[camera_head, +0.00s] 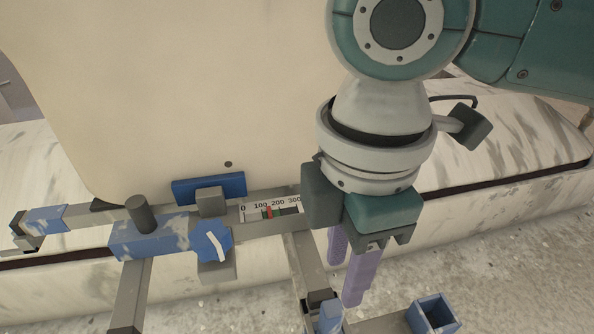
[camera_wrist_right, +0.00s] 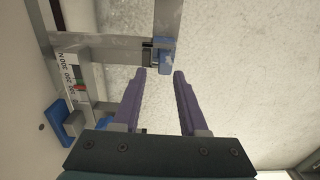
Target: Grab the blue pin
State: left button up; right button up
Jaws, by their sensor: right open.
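A small blue piece that looks like the blue pin (camera_head: 330,316) sits at a dark clamp on the metal frame, at the bottom of the head view. It also shows in the right wrist view (camera_wrist_right: 163,62), just beyond the fingertips and roughly in line with the gap between them. My right gripper (camera_head: 344,282) has two purple fingers pointing down, apart and empty. In the right wrist view the open fingers (camera_wrist_right: 159,74) show nothing between them. Whether a fingertip touches the blue piece I cannot tell. My left gripper is not in view.
A metal frame carries a blue block with a grey post (camera_head: 139,212), a blue knob (camera_head: 212,243) and a 0–300 scale (camera_head: 270,209) with a red marker. An open blue square holder (camera_head: 432,314) stands at lower right. A large cream panel (camera_head: 180,90) rises behind.

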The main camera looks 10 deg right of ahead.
aim_at(331, 322)
jog(key=f+b, duration=0.1)
jog(key=f, duration=0.2)
jog(key=s+a+f+b, duration=0.1)
jog(key=f, duration=0.1)
jog(key=shift+a+b, duration=0.1)
jog(key=shift+b, duration=0.25)
notch_tip(331, 322, down, 5)
jog(key=b, duration=0.4)
jog(key=shift+f, duration=0.1)
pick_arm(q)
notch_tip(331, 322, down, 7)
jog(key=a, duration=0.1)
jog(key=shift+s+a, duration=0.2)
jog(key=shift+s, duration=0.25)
pick_arm(e)
jog(key=shift+d, duration=0.2)
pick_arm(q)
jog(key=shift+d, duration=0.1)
pick_arm(e)
grip_shut()
